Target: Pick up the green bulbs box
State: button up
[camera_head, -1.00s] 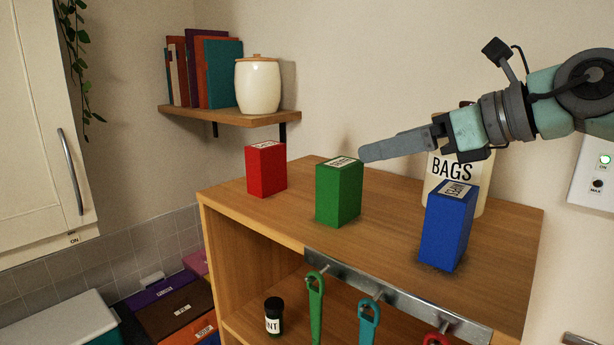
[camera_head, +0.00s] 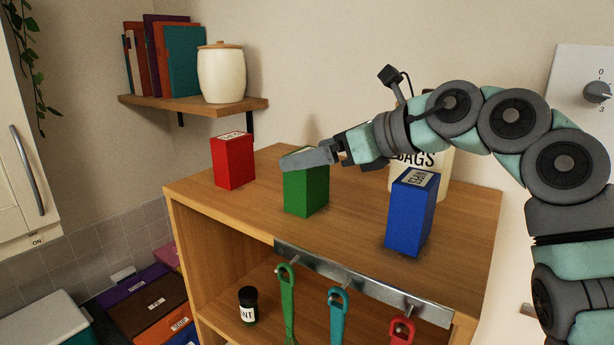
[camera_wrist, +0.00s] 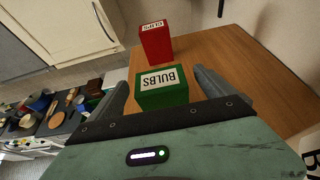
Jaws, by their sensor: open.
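The green bulbs box (camera_head: 305,194) stands upright on top of the wooden shelf unit (camera_head: 345,222), between the red and blue boxes. The wrist view shows the green box (camera_wrist: 163,98) with its white "BULBS" label between my two fingers. My gripper (camera_head: 308,157) is open, with a finger across the box's top in the head view, hiding part of its label. In the wrist view my gripper (camera_wrist: 167,85) has one finger on each side of the box, with a gap visible at the right. I cannot tell whether the left finger touches it.
A red box (camera_head: 233,162) labelled "CLIPS" in the wrist view stands left of the green box. A blue box (camera_head: 410,213) stands to the right. A cream "BAGS" container (camera_head: 432,180) is behind my arm. Utensils hang from a metal rail (camera_head: 360,284) below the top.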

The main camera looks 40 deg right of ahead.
jog(key=shift+x, duration=0.9)
jog(key=shift+a, duration=0.1)
jog(key=shift+c, duration=0.2)
jog(key=c, duration=1.6)
jog(key=shift+r, duration=0.15)
